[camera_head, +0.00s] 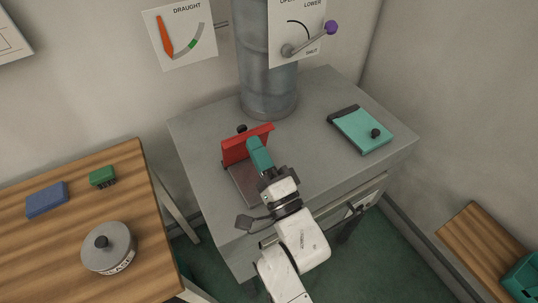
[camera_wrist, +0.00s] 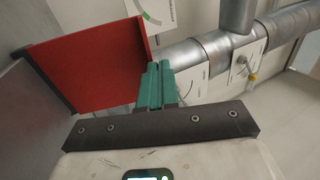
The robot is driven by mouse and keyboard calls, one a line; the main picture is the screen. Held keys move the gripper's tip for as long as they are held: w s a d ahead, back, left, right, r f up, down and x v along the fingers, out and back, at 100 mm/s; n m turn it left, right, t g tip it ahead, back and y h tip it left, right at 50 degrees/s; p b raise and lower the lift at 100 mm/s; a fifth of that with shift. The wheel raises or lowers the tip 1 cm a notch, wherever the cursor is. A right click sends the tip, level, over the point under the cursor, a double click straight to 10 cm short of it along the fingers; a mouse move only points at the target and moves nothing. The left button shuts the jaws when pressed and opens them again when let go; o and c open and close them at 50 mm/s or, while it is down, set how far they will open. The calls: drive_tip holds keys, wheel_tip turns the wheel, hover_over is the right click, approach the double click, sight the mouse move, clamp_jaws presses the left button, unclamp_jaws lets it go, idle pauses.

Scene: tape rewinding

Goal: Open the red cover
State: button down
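The red cover (camera_head: 247,144) stands raised, near upright, at the back of a dark opening (camera_head: 246,185) in the grey cabinet top. Its black knob (camera_head: 242,128) shows behind its upper edge. My gripper (camera_head: 258,153) is in front of the cover's right part, its teal fingers pointing at it. In the wrist view the red cover (camera_wrist: 92,60) fills the upper left, and my gripper's fingers (camera_wrist: 156,85) lie close together beside its lower right edge, with nothing visible between them. I cannot tell whether they touch the cover. My gripper hides part of the opening.
A teal cover (camera_head: 362,130) with a black knob lies flat on the cabinet's right. A metal pipe (camera_head: 268,85) rises behind. A wooden table (camera_head: 60,250) at left holds a blue block (camera_head: 46,199), a green block (camera_head: 103,176) and a lidded round tin (camera_head: 108,250).

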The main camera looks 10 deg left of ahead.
drive_tip(key=x, duration=0.6)
drive_tip(key=shift+w+f+b, duration=0.1)
drive_tip(key=shift+b, duration=0.25)
drive_tip(key=shift+w+a+b, duration=0.45)
drive_tip(key=shift+w+a, duration=0.25)
drive_tip(key=shift+w, duration=0.15)
